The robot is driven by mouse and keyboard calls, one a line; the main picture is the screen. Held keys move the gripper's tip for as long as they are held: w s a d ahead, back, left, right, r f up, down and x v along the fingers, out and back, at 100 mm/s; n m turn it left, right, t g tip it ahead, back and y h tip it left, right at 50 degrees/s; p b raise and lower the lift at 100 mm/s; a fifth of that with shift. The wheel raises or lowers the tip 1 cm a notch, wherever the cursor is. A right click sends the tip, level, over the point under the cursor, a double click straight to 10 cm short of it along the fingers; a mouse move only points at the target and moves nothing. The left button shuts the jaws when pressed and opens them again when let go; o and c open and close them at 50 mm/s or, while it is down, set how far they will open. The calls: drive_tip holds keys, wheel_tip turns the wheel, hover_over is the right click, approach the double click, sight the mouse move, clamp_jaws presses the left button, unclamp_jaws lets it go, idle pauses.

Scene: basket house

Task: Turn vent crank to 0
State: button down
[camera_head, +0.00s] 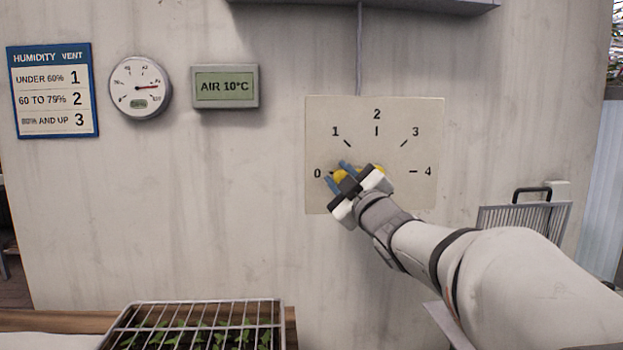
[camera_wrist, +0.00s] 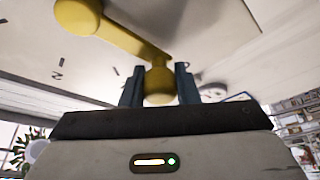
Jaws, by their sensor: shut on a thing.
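The vent dial plate (camera_head: 420,115) is a cream square on the wall, marked 0 at left, 2 at top and 4 at right. The yellow crank (camera_head: 379,169) is partly hidden by my gripper. Its hub is right of the gripper, and its arm points left, close to the 0 mark. My gripper (camera_head: 339,176) is shut on the crank's round handle knob. In the wrist view the crank arm (camera_wrist: 130,40) runs from the hub at upper left to the knob, which sits between the blue fingers of my gripper (camera_wrist: 158,84).
A humidity chart (camera_head: 52,91), a round gauge (camera_head: 140,88) and a display reading AIR 10°C (camera_head: 225,87) hang on the wall at left. A wire rack over seedlings (camera_head: 195,325) is below. A ribbed metal panel (camera_head: 525,222) stands at right.

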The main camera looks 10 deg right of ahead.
drive_tip(key=shift+d+f, duration=0.2)
drive_tip(key=shift+f, duration=0.25)
drive_tip(key=c, duration=1.3)
unclamp_jaws()
drive_tip(key=shift+s+d+r, duration=0.1)
drive_tip(key=shift+o, duration=0.9)
drive_tip(key=shift+r, duration=0.1)
drive_tip(key=p+v, duration=0.1)
drive_tip(key=v, duration=0.6)
drive_tip(key=shift+s, duration=0.35)
